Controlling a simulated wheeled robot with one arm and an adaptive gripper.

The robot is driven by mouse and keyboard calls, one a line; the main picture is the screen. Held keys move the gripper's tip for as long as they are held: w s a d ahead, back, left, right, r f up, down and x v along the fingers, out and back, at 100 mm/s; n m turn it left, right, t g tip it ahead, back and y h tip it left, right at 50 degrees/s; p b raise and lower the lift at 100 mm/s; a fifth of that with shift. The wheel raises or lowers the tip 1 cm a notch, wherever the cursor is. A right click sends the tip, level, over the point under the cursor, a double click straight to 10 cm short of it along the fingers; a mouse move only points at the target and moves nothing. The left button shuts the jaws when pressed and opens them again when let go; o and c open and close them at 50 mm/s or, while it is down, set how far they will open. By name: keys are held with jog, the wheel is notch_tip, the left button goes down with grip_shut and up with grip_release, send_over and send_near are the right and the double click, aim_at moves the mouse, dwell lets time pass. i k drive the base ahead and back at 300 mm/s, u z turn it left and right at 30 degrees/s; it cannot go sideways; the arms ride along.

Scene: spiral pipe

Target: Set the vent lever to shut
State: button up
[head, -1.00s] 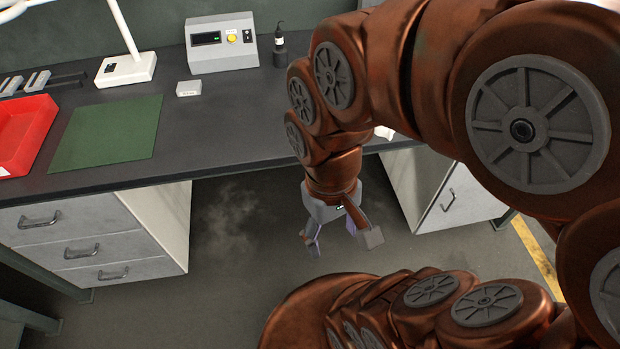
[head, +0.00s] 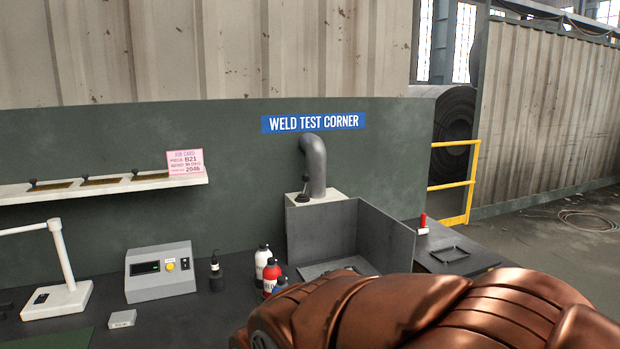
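A small dark lever with a round knob (head: 305,181) stands on the pale box (head: 327,197) at the foot of the grey bent vent pipe (head: 315,165), under the "WELD TEST CORNER" sign (head: 313,122). It looks roughly upright. It is too small to read any setting marks. My gripper is not in view now. My copper arm covers the lower right of the head view, in front of the bench and apart from the lever in the picture.
Grey shield panels (head: 384,234) stand below the pipe. Bottles (head: 271,275) stand left of them, with a control box (head: 160,272) and white lamp (head: 62,280) further left. A red-handled item (head: 423,223) stands right, near a yellow rail (head: 449,184).

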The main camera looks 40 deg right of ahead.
aim_at(305, 177)
jog(key=z, duration=0.85)
jog(key=i, duration=0.95)
jog(key=u, duration=0.4)
